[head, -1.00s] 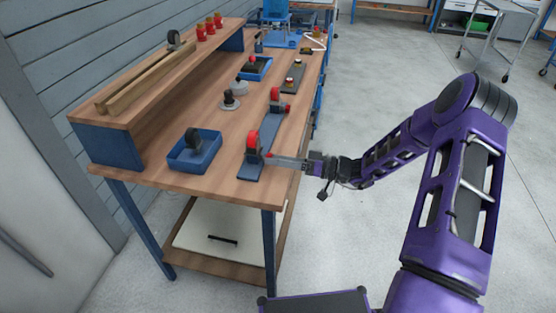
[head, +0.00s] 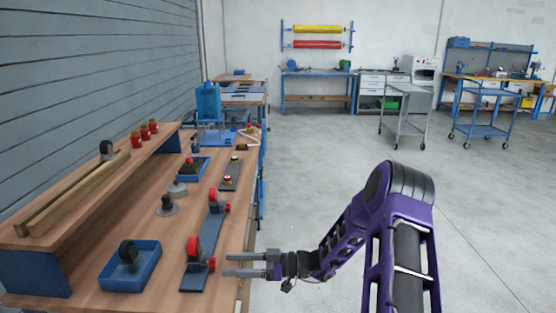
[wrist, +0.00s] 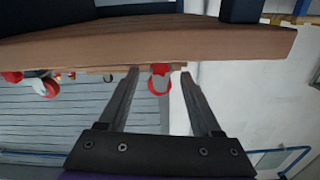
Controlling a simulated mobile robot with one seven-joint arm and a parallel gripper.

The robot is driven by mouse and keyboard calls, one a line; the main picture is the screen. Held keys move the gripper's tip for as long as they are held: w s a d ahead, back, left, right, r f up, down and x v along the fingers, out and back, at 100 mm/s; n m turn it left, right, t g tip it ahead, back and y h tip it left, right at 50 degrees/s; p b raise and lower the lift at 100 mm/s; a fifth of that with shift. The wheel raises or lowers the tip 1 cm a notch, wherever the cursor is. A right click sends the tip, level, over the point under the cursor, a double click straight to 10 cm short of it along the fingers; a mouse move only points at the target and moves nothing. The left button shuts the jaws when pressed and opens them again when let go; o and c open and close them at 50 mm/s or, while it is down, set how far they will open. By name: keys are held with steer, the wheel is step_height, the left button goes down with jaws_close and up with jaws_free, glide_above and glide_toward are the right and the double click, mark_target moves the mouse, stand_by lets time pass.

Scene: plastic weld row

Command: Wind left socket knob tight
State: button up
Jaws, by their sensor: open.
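A grey-blue rail (head: 211,237) lies along the bench's front edge and bears two upright sockets. The near socket (head: 193,249) is a red and black wheel-like piece with a small red knob (head: 211,264) on its right side. The far socket (head: 213,196) has a like red knob (head: 227,207). I cannot tell for certain which socket is the left one. My gripper (head: 228,265) is open and empty, just right of the near knob and apart from it. In the wrist view a red ring-shaped piece (wrist: 159,87) shows between my spread fingers (wrist: 160,75).
A blue tray (head: 147,276) with a black wheel stands left of the rail. Grey and black parts (head: 167,206) stand behind it. A raised shelf (head: 90,215) bears a wooden channel and red pieces.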

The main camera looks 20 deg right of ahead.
steer(key=v, duration=1.4)
steer(key=w+d+r+m+g+h+p, duration=0.2)
steer(key=w+r+m+h+p, duration=0.3)
steer(key=w+m+h, duration=0.65)
steer(key=w+r+m+t+h, duration=0.1)
steer(key=w+r+m+h, duration=0.2)
steer(key=r, duration=0.5)
steer(key=w+r+m+t+h, duration=0.2)
steer(key=r+m, duration=0.3)
steer(key=r, duration=0.4)
steer(key=shift+w+d+r+h+p, duration=0.25)
steer(key=shift+w+d+h+p, duration=0.1)
steer(key=shift+w+d+h, duration=0.1)
steer(key=shift+s, duration=0.1)
